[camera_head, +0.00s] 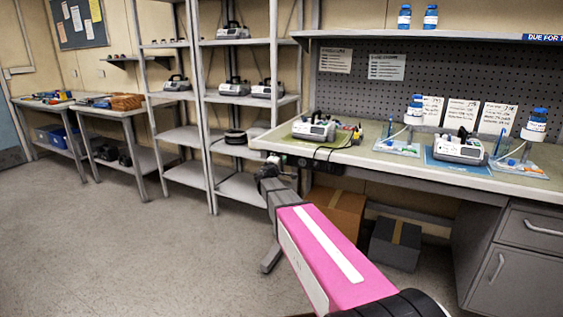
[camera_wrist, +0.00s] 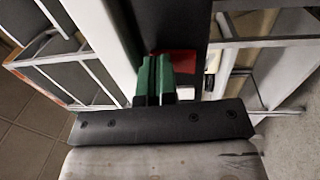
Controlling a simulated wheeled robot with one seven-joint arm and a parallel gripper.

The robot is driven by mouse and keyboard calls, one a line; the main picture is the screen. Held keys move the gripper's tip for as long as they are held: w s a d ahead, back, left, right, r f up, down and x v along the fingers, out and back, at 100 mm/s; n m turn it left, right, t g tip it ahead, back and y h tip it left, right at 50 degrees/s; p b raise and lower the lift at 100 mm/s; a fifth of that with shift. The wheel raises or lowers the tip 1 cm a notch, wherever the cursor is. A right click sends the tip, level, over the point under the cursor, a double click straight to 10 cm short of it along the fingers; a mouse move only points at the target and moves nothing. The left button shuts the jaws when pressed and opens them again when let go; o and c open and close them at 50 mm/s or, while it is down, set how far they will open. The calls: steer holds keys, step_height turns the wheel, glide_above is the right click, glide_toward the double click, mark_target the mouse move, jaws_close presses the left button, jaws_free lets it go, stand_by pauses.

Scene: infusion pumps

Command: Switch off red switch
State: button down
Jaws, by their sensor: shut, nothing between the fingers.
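In the wrist view the red switch (camera_wrist: 182,62) is a red patch on a dark strip (camera_wrist: 190,20), partly hidden behind my green fingertips. My gripper (camera_wrist: 155,72) is shut and empty, with its fingertips at the left part of the red patch. I cannot tell whether they touch it. In the head view my gripper (camera_head: 270,166) is small and dark, by the left front corner of the workbench (camera_head: 385,160). A dark strip (camera_head: 315,163) runs under the bench's front edge there. The red switch cannot be made out in the head view.
An infusion pump (camera_head: 314,128) stands on the bench above the strip, with dark cables hanging over the front edge. A cardboard box (camera_head: 338,208) and a grey box (camera_head: 396,243) stand under the bench. Metal shelves (camera_head: 235,186) stand to the left. The floor in front is clear.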

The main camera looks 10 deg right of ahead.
steer(key=r+v, duration=0.3)
steer(key=v, duration=1)
steer(key=shift+s+a, duration=0.3)
steer(key=shift+s, duration=0.15)
steer(key=shift+r, duration=0.1)
steer(key=s+d+f+m+g+y, duration=0.1)
steer(key=s+d+f+m+g, duration=0.2)
steer(key=s+d+f+g, duration=0.4)
steer(key=s+d+f+m+g+y, duration=0.1)
steer(key=s+d+f+m+g, duration=0.3)
steer(key=f, duration=0.5)
steer(key=s+a+f+m+g+y, duration=0.1)
steer(key=s+f+y, duration=0.3)
steer(key=s, duration=0.4)
steer(key=s+a+f+m+g+y, duration=0.2)
steer(key=s+f+y, duration=0.3)
steer(key=s, duration=0.3)
steer(key=shift+a+f+m+g, duration=0.4)
steer(key=shift+f+g, duration=0.25)
steer(key=shift+g, duration=0.15)
